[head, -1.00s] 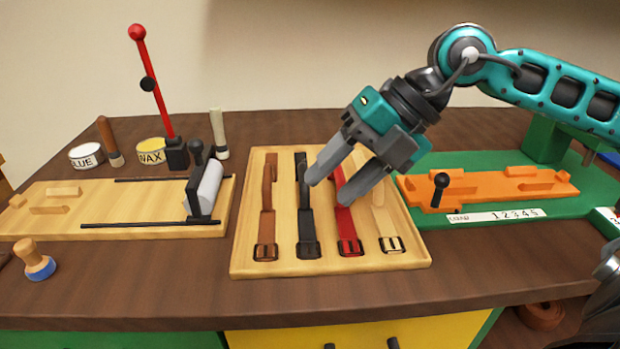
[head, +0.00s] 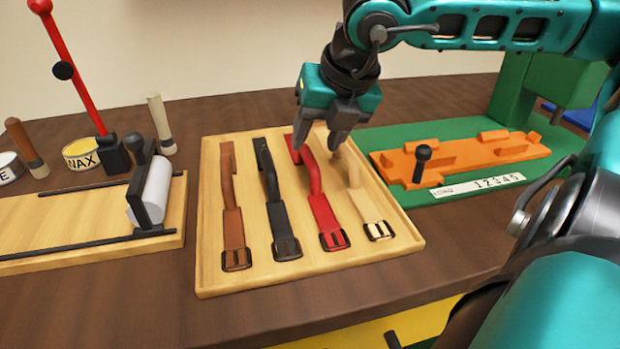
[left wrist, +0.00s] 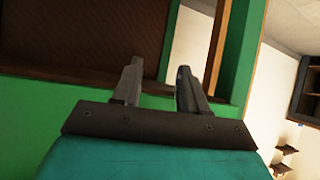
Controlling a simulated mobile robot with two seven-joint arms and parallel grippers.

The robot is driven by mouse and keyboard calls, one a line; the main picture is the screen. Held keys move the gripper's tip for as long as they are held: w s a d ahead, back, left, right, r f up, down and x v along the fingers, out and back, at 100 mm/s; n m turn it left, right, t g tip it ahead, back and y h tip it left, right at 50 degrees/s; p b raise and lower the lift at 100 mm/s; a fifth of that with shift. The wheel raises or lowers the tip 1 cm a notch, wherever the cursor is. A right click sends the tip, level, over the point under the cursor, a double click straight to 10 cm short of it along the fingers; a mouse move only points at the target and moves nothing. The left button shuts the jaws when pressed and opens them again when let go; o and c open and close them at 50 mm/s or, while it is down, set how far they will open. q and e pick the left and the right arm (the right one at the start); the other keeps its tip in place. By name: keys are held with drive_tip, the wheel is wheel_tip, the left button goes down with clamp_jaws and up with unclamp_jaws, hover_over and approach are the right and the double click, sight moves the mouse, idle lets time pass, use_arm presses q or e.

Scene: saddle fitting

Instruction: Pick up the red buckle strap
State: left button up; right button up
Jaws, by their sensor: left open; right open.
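The red buckle strap (head: 319,195) lies in the wooden tray (head: 215,283), third from the left, with its buckle toward the front edge. My right gripper (head: 318,143) is open and points down at the far end of the red strap. Its fingers sit close around or over that end; I cannot tell whether they touch it. My left gripper (left wrist: 158,85) shows in the left wrist view, open and empty, away from the straps.
A brown strap (head: 232,215) and a black strap (head: 277,205) lie left of the red one. A cream strap (head: 367,205) lies close on its right. An orange fixture (head: 460,155) on a green base stands right of the tray. A roller board (head: 90,230) is on the left.

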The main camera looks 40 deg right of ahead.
sight(310, 154)
drive_tip(key=shift+b+x, duration=0.5)
drive_tip(key=shift+x, duration=2.2)
drive_tip(key=shift+s+a, duration=0.1)
drive_tip(key=shift+a, duration=0.1)
drive_tip(key=shift+c, duration=0.2)
clamp_jaws()
